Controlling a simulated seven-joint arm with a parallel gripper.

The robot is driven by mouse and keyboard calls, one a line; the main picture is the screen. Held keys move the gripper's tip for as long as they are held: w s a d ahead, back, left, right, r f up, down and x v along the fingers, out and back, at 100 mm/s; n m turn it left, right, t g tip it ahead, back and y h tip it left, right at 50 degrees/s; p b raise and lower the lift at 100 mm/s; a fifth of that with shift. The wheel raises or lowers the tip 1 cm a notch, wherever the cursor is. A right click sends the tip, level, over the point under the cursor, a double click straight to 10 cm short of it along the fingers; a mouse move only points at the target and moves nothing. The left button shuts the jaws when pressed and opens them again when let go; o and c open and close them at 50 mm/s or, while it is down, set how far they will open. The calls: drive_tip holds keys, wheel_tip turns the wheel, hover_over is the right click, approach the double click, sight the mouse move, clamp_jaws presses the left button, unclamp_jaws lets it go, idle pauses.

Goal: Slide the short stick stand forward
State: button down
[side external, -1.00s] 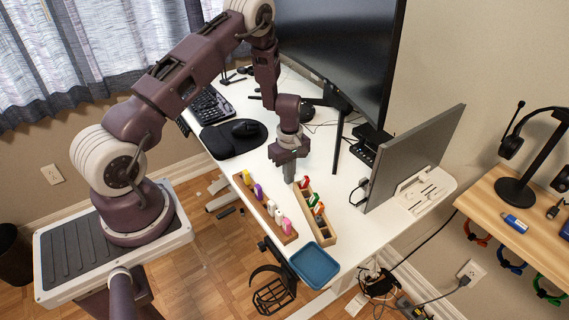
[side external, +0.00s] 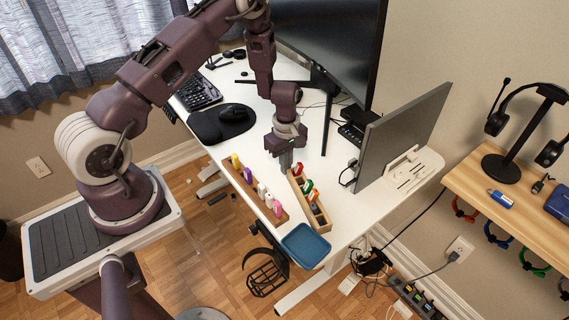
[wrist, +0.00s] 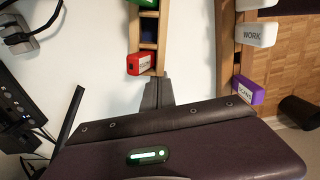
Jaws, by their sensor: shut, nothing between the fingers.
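The short stick stand (side external: 322,219) is the shorter wooden rack on the white desk, holding a red stick (side external: 297,169) and green sticks among open slots. It runs from my gripper toward the desk's near edge. My gripper (side external: 286,170) is shut and empty, pointing down at the stand's far end. In the wrist view my gripper's fingertips (wrist: 156,80) are at the end of the short stand (wrist: 134,36), beside the red stick (wrist: 140,64). They look in contact or nearly so; the exact gap is hidden.
A longer wooden stand (side external: 285,218) with yellow, purple, white and pink sticks lies parallel on the left. A blue tray (side external: 306,246) sits just past the short stand at the desk edge. A monitor (side external: 402,135) stands on the right. Bare desk separates the two stands.

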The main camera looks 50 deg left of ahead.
sight(277, 165)
drive_tip(key=a, duration=0.4)
drive_tip(key=shift+a, duration=0.3)
wheel_tip(277, 165, up, 10)
drive_tip(key=w+d+m, duration=0.1)
drive_tip(key=d, duration=1.4)
drive_tip(key=s+d+m, duration=0.1)
drive_tip(key=s+d, duration=0.1)
drive_tip(key=d, duration=0.7)
drive_tip(key=s+d, duration=0.3)
drive_tip(key=d, duration=0.5)
wheel_tip(277, 165, down, 10)
drive_tip(key=shift+r, duration=0.15)
drive_tip(key=a, duration=0.3)
drive_tip(key=shift+w+a, duration=0.1)
drive_tip(key=shift+w, duration=0.25)
drive_tip(key=shift+a, duration=0.3)
